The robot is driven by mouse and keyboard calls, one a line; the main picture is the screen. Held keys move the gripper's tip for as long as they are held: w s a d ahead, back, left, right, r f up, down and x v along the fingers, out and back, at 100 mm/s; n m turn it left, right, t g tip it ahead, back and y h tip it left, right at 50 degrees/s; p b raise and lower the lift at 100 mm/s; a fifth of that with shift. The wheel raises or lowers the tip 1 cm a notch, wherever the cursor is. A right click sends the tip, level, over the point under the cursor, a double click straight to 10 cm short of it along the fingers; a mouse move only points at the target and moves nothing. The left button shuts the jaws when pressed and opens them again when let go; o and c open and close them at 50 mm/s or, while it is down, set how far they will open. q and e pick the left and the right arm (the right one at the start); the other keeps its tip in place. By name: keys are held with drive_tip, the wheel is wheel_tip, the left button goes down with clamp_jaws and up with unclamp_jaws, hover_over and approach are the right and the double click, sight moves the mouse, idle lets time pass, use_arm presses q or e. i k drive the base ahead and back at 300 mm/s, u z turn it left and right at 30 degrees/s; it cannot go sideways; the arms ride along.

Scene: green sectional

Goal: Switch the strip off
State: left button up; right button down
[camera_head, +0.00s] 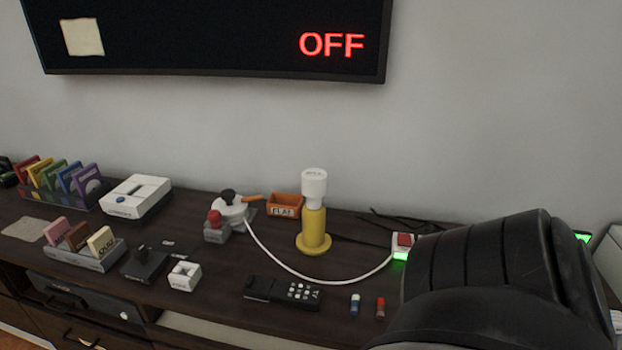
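The power strip (399,256) lies on the dark console at the right. Its left end shows a red switch (404,240) and a glowing green light. A white cord runs from this end to the left. My own black arm, coming in from the lower right, covers the middle of the strip. A second green glow (583,237) shows beyond the arm at the far right; I cannot tell whether it belongs to the strip. Neither gripper shows in the head view.
The console (225,288) holds a yellow stand (313,228) with a white top, a black remote (282,292), two small cylinders, an orange box (285,205), a white console box (137,196) and cartridge racks. A wall screen (210,35) reads OFF in red.

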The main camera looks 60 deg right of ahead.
sight(404, 240)
drive_tip(key=u, duration=0.75)
drive_tip(key=k, duration=0.85)
drive_tip(key=z, duration=1.9)
